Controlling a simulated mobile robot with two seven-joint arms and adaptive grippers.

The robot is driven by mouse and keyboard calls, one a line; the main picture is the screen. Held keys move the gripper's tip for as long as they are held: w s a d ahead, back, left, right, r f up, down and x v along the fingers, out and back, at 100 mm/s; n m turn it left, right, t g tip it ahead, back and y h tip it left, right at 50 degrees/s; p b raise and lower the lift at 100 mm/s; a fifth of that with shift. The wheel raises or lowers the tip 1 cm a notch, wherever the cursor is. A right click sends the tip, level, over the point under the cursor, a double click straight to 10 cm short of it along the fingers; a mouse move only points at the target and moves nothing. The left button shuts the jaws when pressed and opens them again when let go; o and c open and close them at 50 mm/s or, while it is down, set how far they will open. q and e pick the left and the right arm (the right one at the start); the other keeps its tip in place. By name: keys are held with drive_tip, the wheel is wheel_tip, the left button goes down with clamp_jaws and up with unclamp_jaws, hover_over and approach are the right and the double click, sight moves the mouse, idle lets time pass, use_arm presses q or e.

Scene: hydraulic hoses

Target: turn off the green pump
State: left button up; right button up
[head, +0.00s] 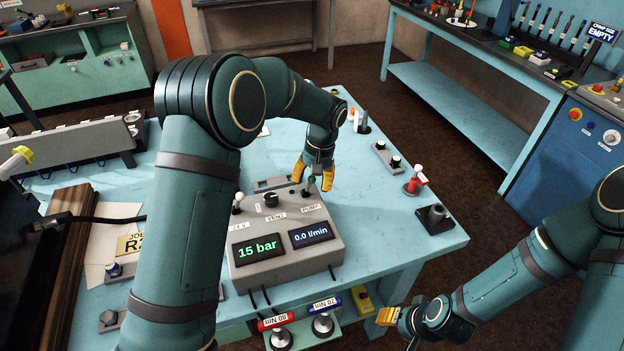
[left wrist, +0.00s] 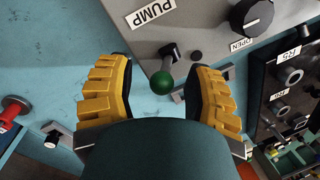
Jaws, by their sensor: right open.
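The grey control box (head: 285,262) stands on the light blue table, with displays reading "15 bar" and "0.0 l/min". At its back right is the green-tipped lever (head: 310,181) beside the PUMP label. In the left wrist view the green ball (left wrist: 161,83) sits on a short dark stem next to the PUMP label (left wrist: 150,12). My left gripper (head: 314,175) is open at the lever. In the wrist view its yellow fingers (left wrist: 160,92) stand on either side of the ball, with gaps on both sides. My right gripper (head: 399,328) is open and empty, low beyond the table's front edge.
The box also has a black VENT knob (head: 270,200) and a white-tipped lever (head: 237,198). A red valve fitting (head: 413,183) and a black block (head: 435,218) stand to the right. Red and blue torque tools (head: 275,321) hang at the front. The table's right side has free room.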

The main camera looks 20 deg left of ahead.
use_arm(q)
wheel_tip(320, 180, up, 12)
drive_tip(key=w+d, duration=0.1)
drive_tip(key=shift+w+d, duration=0.2)
drive_tip(key=shift+d, duration=0.15)
drive_tip(key=shift+f, duration=0.15)
idle(0.5)
